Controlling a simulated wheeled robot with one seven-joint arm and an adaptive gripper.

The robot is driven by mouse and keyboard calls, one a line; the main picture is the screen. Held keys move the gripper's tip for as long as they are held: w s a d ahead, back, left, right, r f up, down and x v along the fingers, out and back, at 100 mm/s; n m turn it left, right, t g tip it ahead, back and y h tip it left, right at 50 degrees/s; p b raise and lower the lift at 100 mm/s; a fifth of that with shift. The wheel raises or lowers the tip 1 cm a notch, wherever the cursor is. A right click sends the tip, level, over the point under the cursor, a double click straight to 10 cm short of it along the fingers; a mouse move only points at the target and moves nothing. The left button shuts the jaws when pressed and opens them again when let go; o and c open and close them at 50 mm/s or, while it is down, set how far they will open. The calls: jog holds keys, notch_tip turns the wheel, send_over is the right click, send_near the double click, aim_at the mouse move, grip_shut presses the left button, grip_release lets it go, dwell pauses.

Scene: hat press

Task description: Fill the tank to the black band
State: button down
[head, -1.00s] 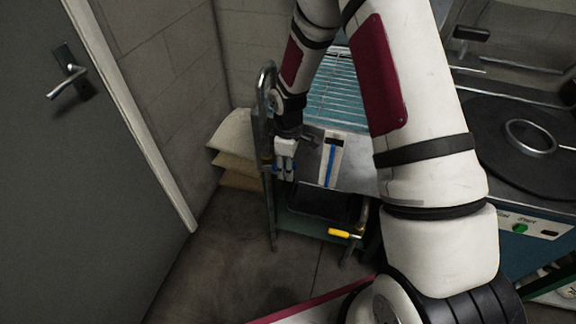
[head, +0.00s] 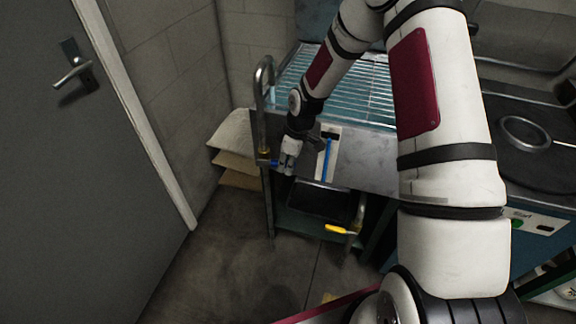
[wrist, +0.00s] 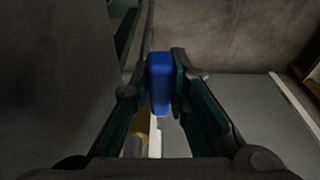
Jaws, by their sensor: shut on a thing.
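My gripper (head: 286,165) is shut on the blue valve handle (head: 274,163) at the left front corner of the metal tank unit (head: 372,170). In the wrist view the blue handle (wrist: 160,78) sits between the two dark fingers. A brass fitting (head: 264,154) is at the handle's left end, on the bent pipe (head: 259,95). The white gauge strip (head: 334,160) on the tank's front has a blue column (head: 327,160) reaching into its upper part. A dark mark shows near its top; the exact gap to the column is too small to judge.
A yellow handle (head: 338,229) on another pipe sits low at the front. A dark tray (head: 320,200) is on the shelf below. Sacks (head: 233,135) are stacked left by the wall. A grey door (head: 70,180) is at left, with clear floor between.

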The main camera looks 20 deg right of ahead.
jog(key=shift+s+d+f+t+y, duration=0.1)
jog(key=shift+f+t+y, duration=0.15)
jog(key=shift+f+y, duration=0.15)
jog(key=shift+s+d+f+t+y, duration=0.1)
jog(key=shift+f+t+y, duration=0.2)
jog(key=shift+f, duration=0.2)
jog(key=shift+a+f+t+y, duration=0.1)
jog(key=shift+f+t+y, duration=0.05)
jog(key=shift+t+y, duration=0.15)
jog(key=c, duration=1.5)
grip_release()
jog(key=shift+w, duration=0.1)
